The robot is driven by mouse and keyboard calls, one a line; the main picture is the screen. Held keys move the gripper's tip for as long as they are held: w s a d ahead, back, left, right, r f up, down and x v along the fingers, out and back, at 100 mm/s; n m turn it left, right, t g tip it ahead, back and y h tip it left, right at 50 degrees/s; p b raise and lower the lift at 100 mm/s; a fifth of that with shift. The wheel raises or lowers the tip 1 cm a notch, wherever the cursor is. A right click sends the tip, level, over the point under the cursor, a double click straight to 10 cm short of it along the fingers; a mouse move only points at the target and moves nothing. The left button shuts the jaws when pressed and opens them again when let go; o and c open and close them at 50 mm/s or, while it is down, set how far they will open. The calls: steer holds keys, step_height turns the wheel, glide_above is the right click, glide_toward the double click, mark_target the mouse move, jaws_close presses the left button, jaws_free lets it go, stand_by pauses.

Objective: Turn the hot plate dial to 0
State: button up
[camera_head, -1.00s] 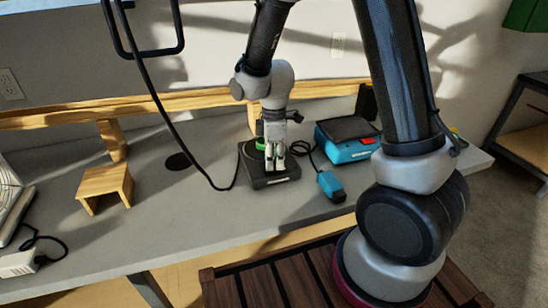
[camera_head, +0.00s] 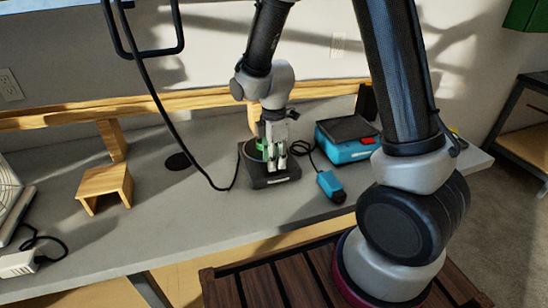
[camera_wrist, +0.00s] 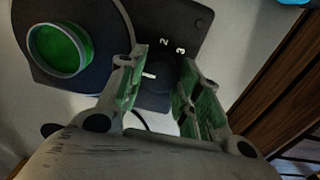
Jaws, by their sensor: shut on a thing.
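The hot plate (camera_head: 257,180) is a black unit on the grey bench, in the middle of the head view. In the wrist view its black dial (camera_wrist: 157,75) has a short white mark, close to the left finger. The printed numerals 2 and 3 show beyond the dial; the 0 is not visible. My gripper (camera_wrist: 163,66) points down with green-padded fingers on either side of the dial, shut on it. In the head view my gripper (camera_head: 276,160) is over the front of the hot plate and hides the dial.
A green round container (camera_wrist: 60,48) stands on the plate's heating surface, close to my left finger. A wooden stand (camera_head: 105,185) is at the left. A black cable hangs by the hot plate.

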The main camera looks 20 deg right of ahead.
steer(key=o, duration=1.1)
step_height(320, 180, up, 12)
steer(key=s+d+r+m+t, duration=0.1)
steer(key=s+d+r+m, duration=0.3)
steer(key=s+d+m, duration=0.1)
steer(key=s+d+r+m+t, duration=0.2)
steer(key=s+d+r+m, duration=0.2)
steer(key=s+m, duration=0.3)
steer(key=s+d+r+m+t, duration=0.1)
steer(key=s+d+r+m, duration=0.3)
steer(key=s+d+m, duration=0.1)
steer(key=shift+s+d+r+m, duration=0.1)
steer(key=shift+s+d+m, duration=0.15)
steer(key=shift+s, duration=0.3)
steer(key=shift+s+d+r+m, duration=0.15)
steer(key=shift+s+m, duration=0.2)
steer(key=shift+s, duration=0.2)
